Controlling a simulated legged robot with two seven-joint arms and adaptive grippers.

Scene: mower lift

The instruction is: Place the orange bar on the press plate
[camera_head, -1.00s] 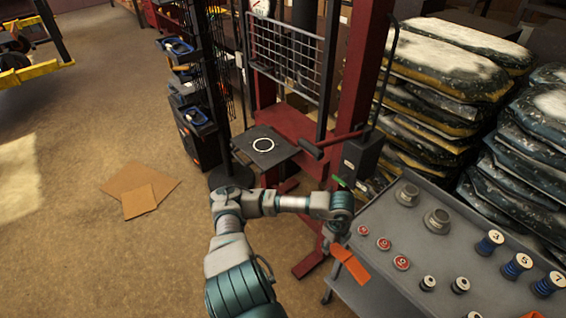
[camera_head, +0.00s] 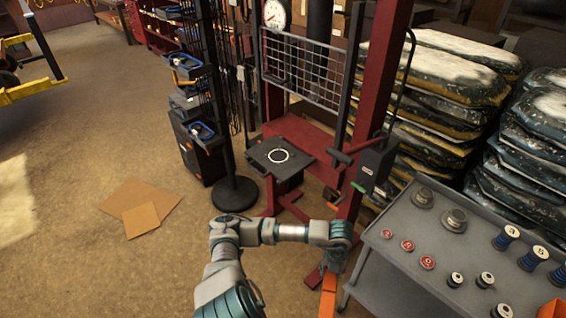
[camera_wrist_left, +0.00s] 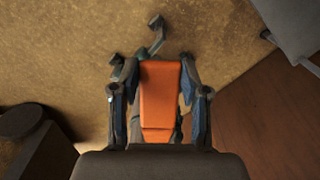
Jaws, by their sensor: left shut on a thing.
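The orange bar (camera_head: 328,297) hangs from my left gripper (camera_head: 333,262), just left of the grey cart. In the left wrist view the orange bar (camera_wrist_left: 160,95) sits between the two fingers of my left gripper (camera_wrist_left: 158,100), which is shut on it. The press plate (camera_head: 278,156) is a dark square with a white ring, on the red press frame, up and left of the gripper. The bar is apart from the plate. My right gripper is not in view.
The grey cart (camera_head: 400,262) at the right carries weights, red discs and blue spools. The red press post (camera_head: 378,95) and its lever (camera_head: 352,150) stand right of the plate. A black rack base (camera_head: 234,194) is left. Cardboard (camera_head: 141,207) lies on the floor.

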